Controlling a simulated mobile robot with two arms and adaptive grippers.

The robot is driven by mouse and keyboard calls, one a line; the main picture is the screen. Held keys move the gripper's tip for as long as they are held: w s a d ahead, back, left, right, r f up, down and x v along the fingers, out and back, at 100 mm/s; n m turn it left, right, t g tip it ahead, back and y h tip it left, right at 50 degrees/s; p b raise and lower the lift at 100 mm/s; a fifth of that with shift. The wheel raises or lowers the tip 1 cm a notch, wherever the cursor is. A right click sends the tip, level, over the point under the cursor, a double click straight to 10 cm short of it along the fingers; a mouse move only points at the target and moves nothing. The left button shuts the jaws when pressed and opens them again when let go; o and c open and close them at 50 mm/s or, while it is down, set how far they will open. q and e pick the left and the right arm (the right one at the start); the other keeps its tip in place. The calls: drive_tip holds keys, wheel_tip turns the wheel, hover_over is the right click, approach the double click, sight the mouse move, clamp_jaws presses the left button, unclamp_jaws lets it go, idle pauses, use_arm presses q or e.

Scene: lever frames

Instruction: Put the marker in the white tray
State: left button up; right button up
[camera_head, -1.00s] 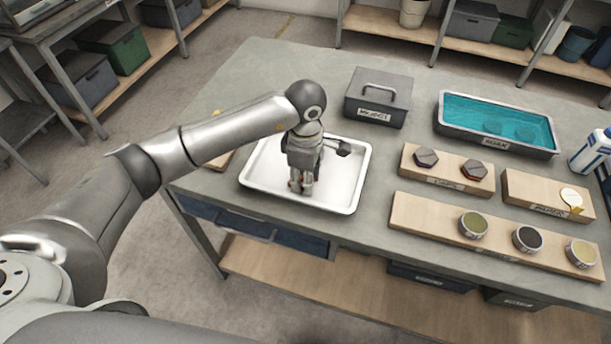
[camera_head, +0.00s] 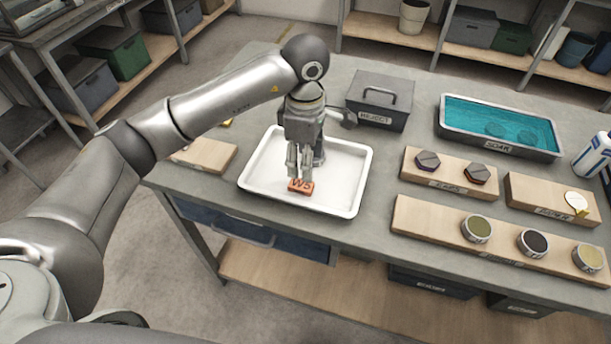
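My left gripper (camera_head: 299,177) points down just above and behind the marker. Its two fingers show a narrow gap between them, and the marker's lettered top is in sight below the tips. Any contact between fingertips and marker is hard to make out. My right gripper is not in view.
A grey lidded box (camera_head: 381,98) stands behind the tray. A basin of teal liquid (camera_head: 497,124) is at the back right. Wooden blocks with hexagonal pieces (camera_head: 446,183) and round tins (camera_head: 440,226) lie right of the tray.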

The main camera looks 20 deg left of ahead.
use_arm(q)
drive_tip(key=shift+r+b, duration=0.3)
drive_tip(key=shift+r, duration=1.85)
